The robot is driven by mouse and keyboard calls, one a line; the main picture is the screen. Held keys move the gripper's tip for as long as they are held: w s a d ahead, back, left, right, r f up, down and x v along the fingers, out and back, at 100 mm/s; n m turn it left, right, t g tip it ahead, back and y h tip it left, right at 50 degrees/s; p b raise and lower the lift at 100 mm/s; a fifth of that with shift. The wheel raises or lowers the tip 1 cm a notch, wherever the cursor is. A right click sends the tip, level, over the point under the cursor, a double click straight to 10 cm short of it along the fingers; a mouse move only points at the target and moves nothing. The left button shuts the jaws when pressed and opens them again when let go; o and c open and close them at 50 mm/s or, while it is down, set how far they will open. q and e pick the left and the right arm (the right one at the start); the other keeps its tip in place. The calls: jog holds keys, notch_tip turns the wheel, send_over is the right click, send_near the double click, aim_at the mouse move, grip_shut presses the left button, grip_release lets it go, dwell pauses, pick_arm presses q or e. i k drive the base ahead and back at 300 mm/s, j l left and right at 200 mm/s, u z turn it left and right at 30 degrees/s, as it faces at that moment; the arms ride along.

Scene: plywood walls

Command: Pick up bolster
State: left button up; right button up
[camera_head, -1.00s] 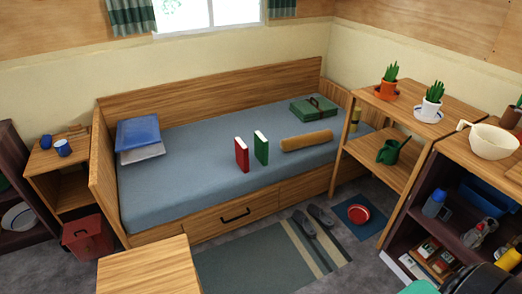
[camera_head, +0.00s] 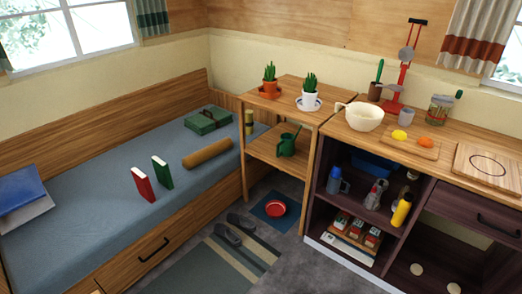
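The bolster (camera_head: 207,154) is a tan-brown cylinder lying on its side on the blue-grey mattress (camera_head: 110,165) of the wooden bed. It lies right of the green book (camera_head: 162,172) and in front of the green case (camera_head: 208,119). Nothing covers it, and no gripper is near it. Neither of my grippers shows in the head view.
A red book (camera_head: 143,184) stands on the bed. A two-level wooden stand (camera_head: 277,152) with potted plants is right of the bolster. A dark cabinet (camera_head: 317,187) stands further right. Slippers (camera_head: 234,230) and a striped rug (camera_head: 200,268) lie on the floor before the bed.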

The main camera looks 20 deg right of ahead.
aim_at(189, 162)
jog(key=z, duration=0.15)
jog(key=i+l, duration=0.35)
jog(key=i+l+z, duration=0.35)
jog(key=i, duration=0.35)
jog(key=i+z, duration=0.3)
jog(key=i, duration=0.35)
